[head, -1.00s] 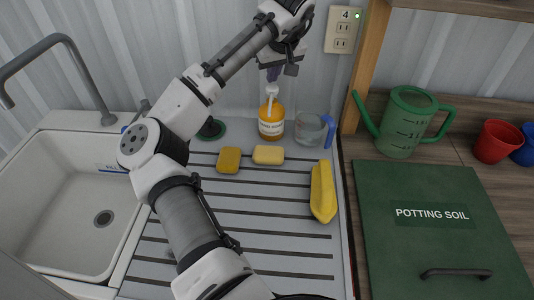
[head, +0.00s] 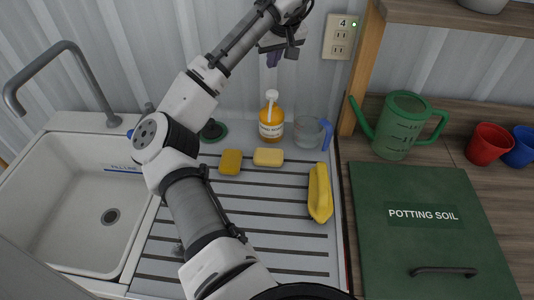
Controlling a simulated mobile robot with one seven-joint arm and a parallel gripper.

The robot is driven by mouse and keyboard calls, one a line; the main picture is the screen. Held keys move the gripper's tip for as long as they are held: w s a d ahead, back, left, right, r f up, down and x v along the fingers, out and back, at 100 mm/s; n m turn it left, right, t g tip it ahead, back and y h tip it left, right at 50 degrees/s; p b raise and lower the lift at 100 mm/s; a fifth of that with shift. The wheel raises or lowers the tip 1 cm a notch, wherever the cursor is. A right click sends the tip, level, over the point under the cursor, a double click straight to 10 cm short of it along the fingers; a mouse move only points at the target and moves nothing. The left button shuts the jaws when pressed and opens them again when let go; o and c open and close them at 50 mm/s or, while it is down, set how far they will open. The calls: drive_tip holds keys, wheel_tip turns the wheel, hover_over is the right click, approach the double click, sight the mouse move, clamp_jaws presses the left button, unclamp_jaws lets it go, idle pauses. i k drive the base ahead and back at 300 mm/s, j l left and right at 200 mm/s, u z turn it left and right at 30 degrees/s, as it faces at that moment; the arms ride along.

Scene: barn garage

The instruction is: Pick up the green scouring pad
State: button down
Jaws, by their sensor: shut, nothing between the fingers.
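A dark green round item (head: 213,130) with a dark middle lies at the back of the drainboard, partly hidden by my arm. I cannot tell whether it is the scouring pad; no other green pad shows. My gripper (head: 274,59) is at the top of the head view, above and behind the soap bottle, near the wall. Its fingers look small and purplish, shut and empty. It is apart from everything on the drainboard.
The ribbed drainboard (head: 270,215) holds an orange-yellow sponge (head: 231,162), pale yellow bar (head: 268,157), yellow cloth-like item (head: 320,193), soap bottle (head: 271,120) and clear jug (head: 308,132). The sink (head: 70,215) is left; a wooden post (head: 360,75), green watering can (head: 398,128) and potting soil box (head: 425,240) are right.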

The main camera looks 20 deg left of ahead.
sight(265, 157)
drive_tip(key=k, duration=1)
